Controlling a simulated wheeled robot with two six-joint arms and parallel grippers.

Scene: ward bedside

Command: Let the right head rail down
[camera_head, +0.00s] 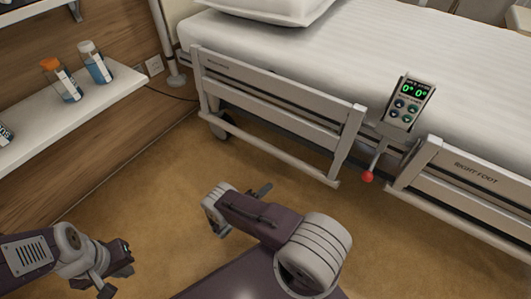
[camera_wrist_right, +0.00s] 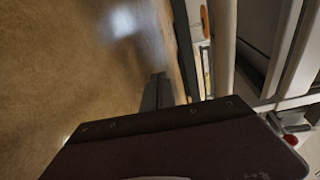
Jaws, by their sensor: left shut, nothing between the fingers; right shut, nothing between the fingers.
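The right head rail (camera_head: 285,112), pale with horizontal bars, stands along the near side of the bed; its top bar is near the mattress edge. A lever with a red knob (camera_head: 367,177) hangs between this rail and the rail marked RIGHT FOOT (camera_head: 470,180). The red knob also shows at the lower right of the right wrist view (camera_wrist_right: 290,140). My right gripper (camera_head: 263,189) is shut and empty over the floor, in front of the head rail and apart from it and the knob. My left gripper (camera_head: 106,291) is shut and empty at the lower left.
A control panel (camera_head: 408,103) with a green display is mounted at the bed's side above the lever. A white shelf (camera_head: 110,95) with bottles (camera_head: 95,62) is on the wooden wall at left. A pillow (camera_head: 270,8) lies on the bed. The floor (camera_head: 150,200) before the bed is clear.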

